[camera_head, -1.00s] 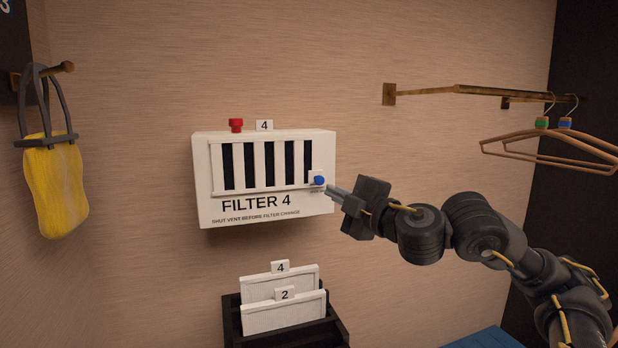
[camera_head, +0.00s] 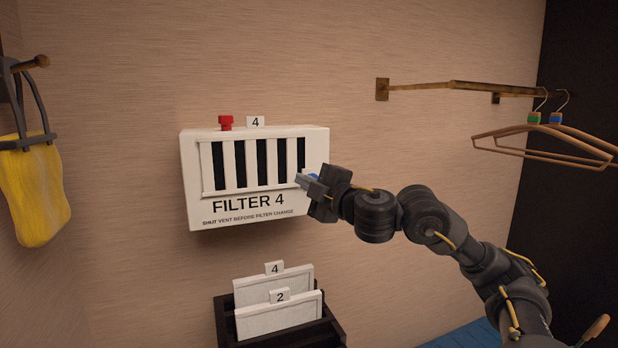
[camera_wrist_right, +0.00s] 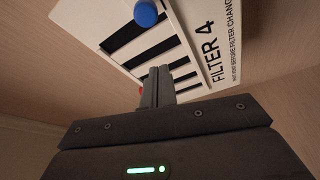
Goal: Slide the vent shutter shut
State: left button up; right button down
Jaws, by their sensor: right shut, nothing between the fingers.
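The white filter box (camera_head: 254,212), marked FILTER 4, is on the wall. Dark gaps show between the slats of its vent shutter (camera_head: 251,163), so the vent is open. The blue knob (camera_head: 313,177) is at the shutter's right end, partly hidden by my right gripper (camera_head: 302,179). In the right wrist view the knob (camera_wrist_right: 145,13) is clear of my shut fingers (camera_wrist_right: 157,82), which are empty and in front of the slats. I cannot tell whether the fingers touch the knob's side. My left gripper is out of view.
A red knob (camera_head: 226,122) stands on top of the box. A dark rack (camera_head: 335,331) with white panels (camera_head: 278,318) is below. A yellow bag (camera_head: 36,195) hangs at left; a rail (camera_head: 430,88) and hangers (camera_head: 545,134) are at right.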

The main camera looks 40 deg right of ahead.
jog(key=w, duration=0.4)
jog(key=shift+d+r, duration=0.1)
jog(key=shift+d, duration=0.25)
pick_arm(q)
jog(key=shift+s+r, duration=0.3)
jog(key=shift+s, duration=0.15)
pick_arm(e)
jog(key=d, duration=0.1)
jog(key=s+d+f, duration=0.1)
jog(key=d, duration=0.1)
jog(key=shift+s, duration=0.15)
